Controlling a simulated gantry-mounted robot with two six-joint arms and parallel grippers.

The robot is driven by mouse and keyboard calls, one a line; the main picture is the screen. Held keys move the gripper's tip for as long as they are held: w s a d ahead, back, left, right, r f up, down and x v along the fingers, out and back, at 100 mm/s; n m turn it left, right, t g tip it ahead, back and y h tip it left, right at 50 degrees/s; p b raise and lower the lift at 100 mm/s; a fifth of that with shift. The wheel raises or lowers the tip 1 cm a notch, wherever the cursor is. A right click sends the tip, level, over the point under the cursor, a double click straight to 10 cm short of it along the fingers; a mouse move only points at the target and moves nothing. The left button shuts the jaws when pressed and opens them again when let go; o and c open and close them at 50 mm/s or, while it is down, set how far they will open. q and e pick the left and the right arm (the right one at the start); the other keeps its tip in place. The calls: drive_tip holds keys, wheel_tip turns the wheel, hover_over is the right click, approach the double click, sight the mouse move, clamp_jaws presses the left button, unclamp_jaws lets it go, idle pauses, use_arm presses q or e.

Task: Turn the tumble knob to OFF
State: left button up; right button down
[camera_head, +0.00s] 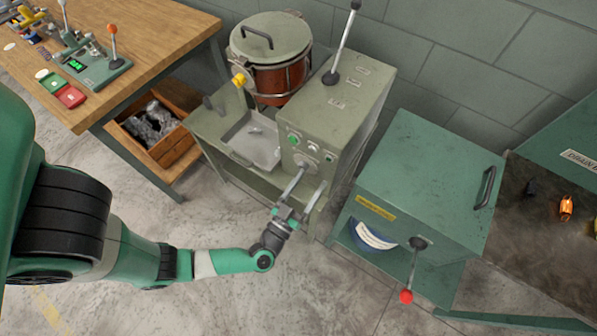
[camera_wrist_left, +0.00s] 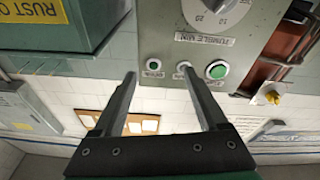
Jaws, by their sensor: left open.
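The tumble knob is a pale grey dial on the front panel of the green-grey tumbler machine (camera_head: 345,110). In the left wrist view the tumble knob (camera_wrist_left: 212,14) is cut off by the top edge, with numbers around it and a label (camera_wrist_left: 205,39) that looks upside down. It is small in the head view, close to a fingertip. My left gripper (camera_head: 313,177) is open and empty in front of this panel. In the left wrist view its two fingers (camera_wrist_left: 158,74) stand apart, with the knob above and right of the tips. Contact cannot be told. My right gripper is not in view.
Buttons (camera_wrist_left: 217,71) sit on the panel beside the knob. A metal tray (camera_head: 252,140) and a lidded red drum (camera_head: 277,75) are left of the panel. A green cabinet (camera_head: 430,165) with a red-tipped lever (camera_head: 406,295) stands right. A wooden bench (camera_head: 150,35) is at upper left.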

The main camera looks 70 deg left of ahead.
use_arm(q)
drive_tip(key=s+a+f+m+g+h, duration=0.1)
drive_tip(key=s+a+f+m+g, duration=0.1)
drive_tip(key=s+f, duration=0.7)
drive_tip(key=b+x, duration=0.4)
drive_tip(key=x, duration=0.7)
drive_tip(key=shift+w+d+r, duration=0.2)
drive_tip(key=shift+r, duration=0.15)
clamp_jaws()
